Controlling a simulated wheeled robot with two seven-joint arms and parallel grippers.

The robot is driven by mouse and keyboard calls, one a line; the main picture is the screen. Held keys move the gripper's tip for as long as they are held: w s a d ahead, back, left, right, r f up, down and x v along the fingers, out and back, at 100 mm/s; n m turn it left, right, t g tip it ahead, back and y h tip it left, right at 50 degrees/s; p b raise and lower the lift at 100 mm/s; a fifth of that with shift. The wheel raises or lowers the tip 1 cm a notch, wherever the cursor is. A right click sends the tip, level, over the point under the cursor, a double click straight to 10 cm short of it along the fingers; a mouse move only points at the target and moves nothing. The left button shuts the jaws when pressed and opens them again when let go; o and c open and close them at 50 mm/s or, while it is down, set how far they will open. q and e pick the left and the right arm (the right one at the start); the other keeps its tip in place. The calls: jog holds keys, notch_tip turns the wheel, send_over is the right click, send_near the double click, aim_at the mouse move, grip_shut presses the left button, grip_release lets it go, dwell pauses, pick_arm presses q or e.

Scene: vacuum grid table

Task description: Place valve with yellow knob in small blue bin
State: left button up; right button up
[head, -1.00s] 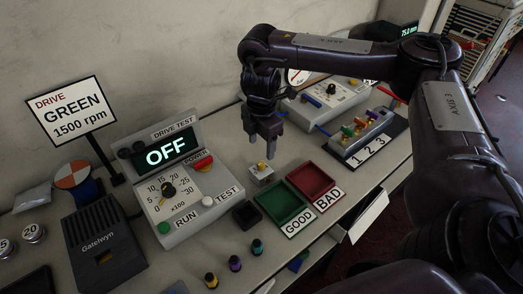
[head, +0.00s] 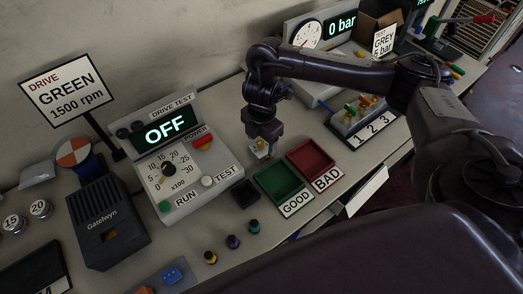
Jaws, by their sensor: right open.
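A small grey-white block with a yellow knob (head: 266,148), likely the valve, is on the table behind the green tray. My right gripper (head: 262,152) points down over it, its fingers open beside the block. The fingers partly hide the block, so I cannot tell if they touch it. More valves with coloured knobs stand on a rack (head: 360,110) marked 1 2 3. A small blue piece (head: 172,275) lies at the bottom edge; I cannot tell whether it is a bin. No clear small blue bin shows. My left gripper is out of view.
A green GOOD tray (head: 270,188), a red BAD tray (head: 320,165) and a small black tray (head: 245,192) sit close to the right gripper. The DRIVE TEST box (head: 180,165) stands to its left. Several small knobbed parts (head: 233,241) stand near the front edge.

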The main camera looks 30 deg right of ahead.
aim_at(261, 148)
notch_tip(261, 148, down, 4)
jog(key=shift+w+f+b, duration=0.1)
jog(key=shift+b, duration=0.25)
jog(key=shift+d+f, duration=0.1)
jog(key=shift+f, duration=0.05)
jog(key=c, duration=0.9)
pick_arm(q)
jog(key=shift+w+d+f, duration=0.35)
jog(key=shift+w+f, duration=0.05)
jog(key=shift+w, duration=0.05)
pick_arm(e)
jog(key=shift+c, duration=0.3)
jog(key=shift+w, duration=0.1)
